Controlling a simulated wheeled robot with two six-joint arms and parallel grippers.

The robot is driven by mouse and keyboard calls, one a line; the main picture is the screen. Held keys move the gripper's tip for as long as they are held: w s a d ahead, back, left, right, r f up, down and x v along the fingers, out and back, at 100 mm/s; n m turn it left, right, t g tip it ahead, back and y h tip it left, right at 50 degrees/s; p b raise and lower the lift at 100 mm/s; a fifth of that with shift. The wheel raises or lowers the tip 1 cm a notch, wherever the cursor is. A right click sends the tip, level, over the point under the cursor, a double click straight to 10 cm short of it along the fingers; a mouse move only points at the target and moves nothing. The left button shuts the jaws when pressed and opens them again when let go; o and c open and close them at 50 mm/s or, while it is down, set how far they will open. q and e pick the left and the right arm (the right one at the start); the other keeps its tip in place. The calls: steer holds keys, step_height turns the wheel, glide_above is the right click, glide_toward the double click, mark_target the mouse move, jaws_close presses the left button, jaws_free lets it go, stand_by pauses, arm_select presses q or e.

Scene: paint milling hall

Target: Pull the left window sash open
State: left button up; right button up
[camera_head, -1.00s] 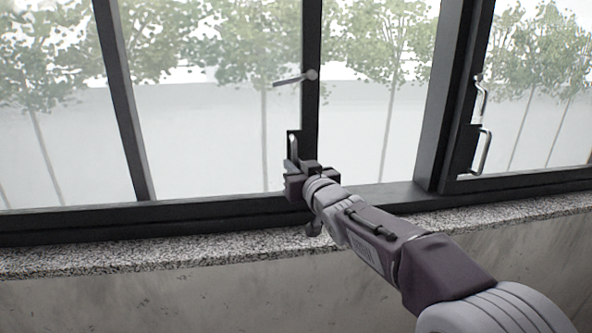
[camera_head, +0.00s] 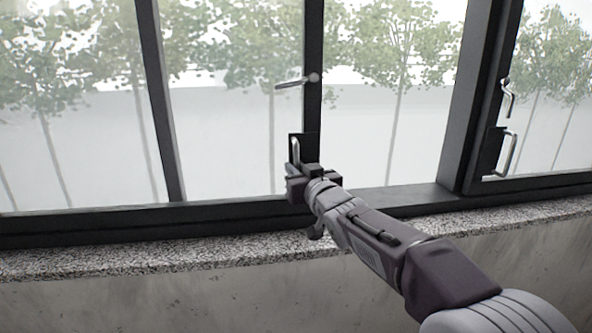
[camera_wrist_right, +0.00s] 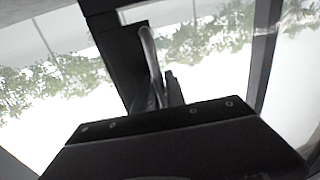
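The left window sash has a dark upright stile (camera_head: 313,45) in the middle of the head view, with a lever latch higher up. Its silver pull handle (camera_head: 295,150) stands on a dark plate low on the stile. My right gripper (camera_head: 297,176) is at the lower part of this handle. In the right wrist view the handle (camera_wrist_right: 149,45) runs down between the two fingertips (camera_wrist_right: 160,92), which look closed around it. The exact contact is partly hidden by the gripper body. My left gripper is in neither view.
A speckled stone sill (camera_head: 150,255) runs below the window, above a bare wall. A dark upright (camera_head: 164,100) stands to the left and a thick one (camera_head: 468,95) to the right. Another sash handle (camera_head: 510,155) is at the far right. The sill looks clear.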

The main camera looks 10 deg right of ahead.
steer(key=shift+o, duration=1.1)
steer(key=shift+s, duration=0.2)
steer(key=b+v, duration=0.1)
steer(key=v, duration=0.7)
steer(key=shift+s+b, duration=0.3)
steer(key=shift+s, duration=0.05)
steer(key=shift+w+d, duration=0.1)
